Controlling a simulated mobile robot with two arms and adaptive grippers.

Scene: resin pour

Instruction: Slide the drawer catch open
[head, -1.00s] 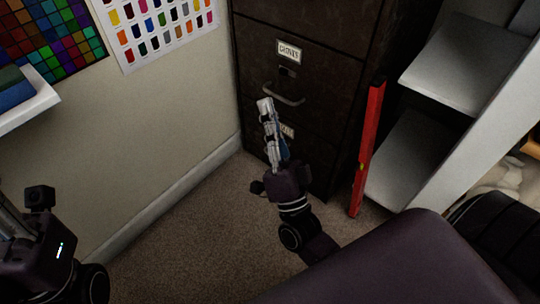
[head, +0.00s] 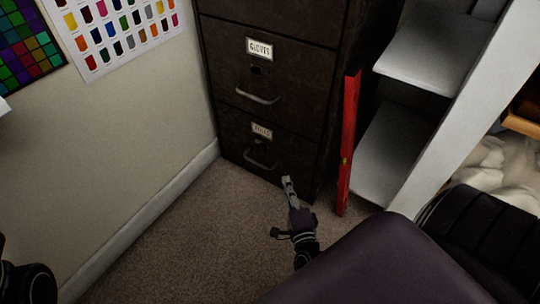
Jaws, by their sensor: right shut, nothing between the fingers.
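The dark brown filing cabinet (head: 290,70) stands against the wall, its drawers shut. The upper labelled drawer has a label reading "GLOVES" (head: 259,48), a small dark catch (head: 257,70) below it and a bar handle (head: 257,97). The lower drawer has a label too small to read, a small catch (head: 258,142) and a handle (head: 261,163). Which way either catch is set I cannot tell. My right gripper (head: 287,181) is shut and empty, below and right of the lower handle, apart from it in the picture. My left gripper is not in view.
A red spirit level (head: 349,145) leans upright at the cabinet's right side. White shelves (head: 425,55) stand to its right. The wall with colour charts (head: 118,28) is on the left. The carpet (head: 190,240) in front is clear.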

